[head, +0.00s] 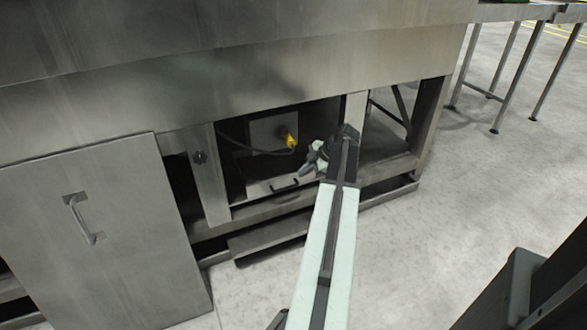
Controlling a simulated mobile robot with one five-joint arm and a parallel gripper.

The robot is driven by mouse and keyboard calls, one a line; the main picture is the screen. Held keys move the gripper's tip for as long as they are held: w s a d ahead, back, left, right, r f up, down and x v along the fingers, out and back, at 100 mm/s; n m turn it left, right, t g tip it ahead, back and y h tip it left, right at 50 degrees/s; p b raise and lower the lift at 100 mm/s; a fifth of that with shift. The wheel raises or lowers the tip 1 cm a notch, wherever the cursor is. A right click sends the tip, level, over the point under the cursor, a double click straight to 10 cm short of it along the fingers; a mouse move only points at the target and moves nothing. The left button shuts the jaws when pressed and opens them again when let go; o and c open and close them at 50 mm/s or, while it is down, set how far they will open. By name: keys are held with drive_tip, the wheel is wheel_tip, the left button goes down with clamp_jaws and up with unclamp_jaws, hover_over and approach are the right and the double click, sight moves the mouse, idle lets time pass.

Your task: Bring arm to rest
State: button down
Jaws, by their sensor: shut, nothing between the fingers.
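My arm reaches forward from the bottom of the head view toward an open bay low in the steel washer (220,70). My gripper (305,172) is at the arm's far end, in front of the bay's right part. It is shut and holds nothing. It appears close to a dark handle (284,186) on a light panel in the bay, but I cannot tell whether they touch. My arm's end hides part of the bay's right side.
A grey box (268,133) with a yellow connector (291,141) and a dark cable sits inside the bay. A steel panel with a handle (84,219) leans at the left. A legged steel table (520,12) stands at the upper right. The concrete floor (450,210) at right is clear.

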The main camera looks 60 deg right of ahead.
drive_tip(key=shift+s+r, duration=0.3)
drive_tip(key=w+a+m+g+p, duration=0.1)
drive_tip(key=w+a, duration=0.4)
drive_tip(key=a, duration=0.4)
drive_tip(key=w+a+m+g+y+p, duration=0.1)
drive_tip(key=w+a+m+g, duration=0.1)
drive_tip(key=w+a, duration=0.5)
drive_tip(key=w+a+m+g+p, duration=0.1)
drive_tip(key=w+a, duration=0.2)
drive_tip(key=a, duration=0.9)
drive_tip(key=s+a+r+m+g+h+p, duration=0.15)
drive_tip(key=a+m+g+p, duration=0.35)
drive_tip(key=a, duration=2.6)
wheel_tip(320, 180, up, 38)
drive_tip(key=m+t+p, duration=0.1)
drive_tip(key=p, duration=3.5)
drive_tip(key=shift+w+a+r+m+t+h, duration=0.2)
drive_tip(key=shift+m+t+h, duration=0.1)
drive_tip(key=shift+t+h, duration=0.1)
